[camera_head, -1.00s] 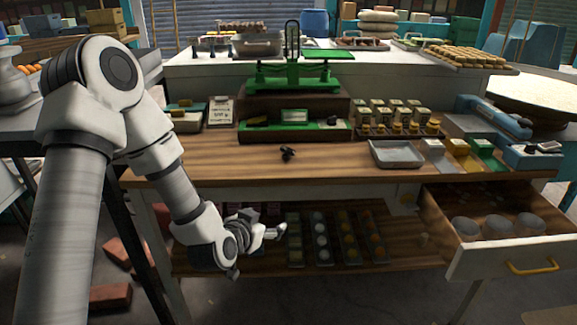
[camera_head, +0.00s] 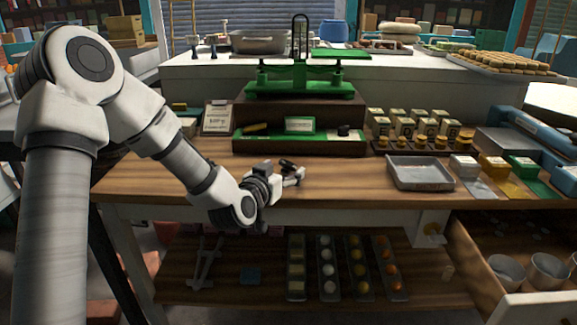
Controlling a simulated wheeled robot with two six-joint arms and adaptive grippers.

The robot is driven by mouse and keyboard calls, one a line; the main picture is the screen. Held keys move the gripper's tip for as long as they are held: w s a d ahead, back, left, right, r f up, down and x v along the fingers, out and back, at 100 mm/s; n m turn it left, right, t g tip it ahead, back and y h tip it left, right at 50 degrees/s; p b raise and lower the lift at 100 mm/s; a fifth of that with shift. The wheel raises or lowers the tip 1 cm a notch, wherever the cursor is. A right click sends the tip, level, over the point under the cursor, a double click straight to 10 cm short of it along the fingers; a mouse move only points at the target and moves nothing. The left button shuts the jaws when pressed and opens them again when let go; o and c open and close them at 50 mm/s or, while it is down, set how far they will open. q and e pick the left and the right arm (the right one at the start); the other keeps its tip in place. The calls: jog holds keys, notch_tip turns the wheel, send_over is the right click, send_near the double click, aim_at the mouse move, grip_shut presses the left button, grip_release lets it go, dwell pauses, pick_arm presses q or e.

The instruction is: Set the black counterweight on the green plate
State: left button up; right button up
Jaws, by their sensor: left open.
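My left gripper (camera_head: 281,173) is open, low over the front of the wooden table, with its fingers pointing right and away. A small dark object (camera_head: 288,164) lies on the table right at the fingertips, partly hidden by them; I cannot tell whether they touch it. A small black weight (camera_head: 344,131) also sits at the right end of a green-topped wooden base. A flat green plate (camera_head: 341,53) is on the right side of the green balance scale (camera_head: 299,83), behind the gripper. My right gripper is not in view.
A grey metal tray (camera_head: 420,173) and coloured cards (camera_head: 495,170) are on the right of the wooden table (camera_head: 345,190). Small boxes and yellow pieces (camera_head: 425,128) stand behind them. An open drawer (camera_head: 470,262) with cups juts out at lower right.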

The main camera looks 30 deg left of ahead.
pick_arm(q)
jog(key=x, duration=0.2)
jog(key=shift+w+a+f, duration=0.1)
jog(key=shift+w+f, duration=0.15)
jog(key=shift+w, duration=0.1)
jog(key=shift+r, duration=0.15)
jog(key=shift+s, duration=0.1)
jog(key=shift+c, duration=1.4)
grip_shut()
jog(key=shift+r+p, duration=0.25)
jog(key=shift+p, duration=0.1)
jog(key=v, duration=0.3)
jog(key=p+v, duration=0.1)
jog(key=v, duration=0.2)
jog(key=f+v, duration=0.1)
jog(key=v, duration=0.2)
jog(key=shift+s+p, duration=0.25)
jog(key=shift+p, duration=0.1)
jog(key=f+p+v, duration=0.1)
jog(key=p+v, duration=0.7)
jog(key=p, duration=0.8)
jog(key=shift+s+f+p, duration=0.25)
jog(key=shift+s+p, duration=0.05)
jog(key=shift+p, duration=0.1)
